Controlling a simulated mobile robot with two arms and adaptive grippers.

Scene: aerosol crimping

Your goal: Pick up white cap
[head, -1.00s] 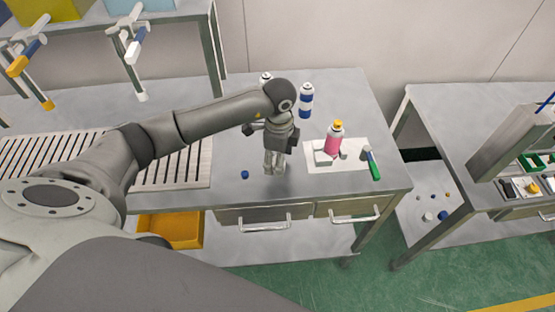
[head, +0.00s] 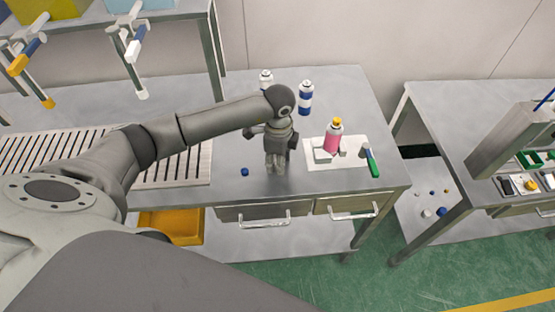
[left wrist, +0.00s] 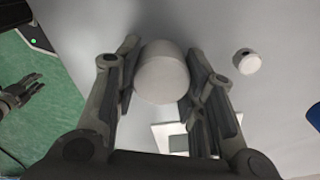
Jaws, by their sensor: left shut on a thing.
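My left gripper (head: 276,164) is low over the middle of the grey table, pointing down. In the left wrist view the left gripper (left wrist: 160,88) is shut on the white cap (left wrist: 162,75), a plain round piece between its two fingers. In the head view the cap is hidden by the fingers, and I cannot tell its height above the table. My right gripper (left wrist: 22,92) shows at the left edge of the left wrist view, over the green floor, with its fingers apart and empty.
A pink can (head: 332,137) with a yellow top stands right of the left gripper on a white sheet (head: 318,160), near a green-handled tool (head: 371,161). A blue cap (head: 245,172) lies left.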

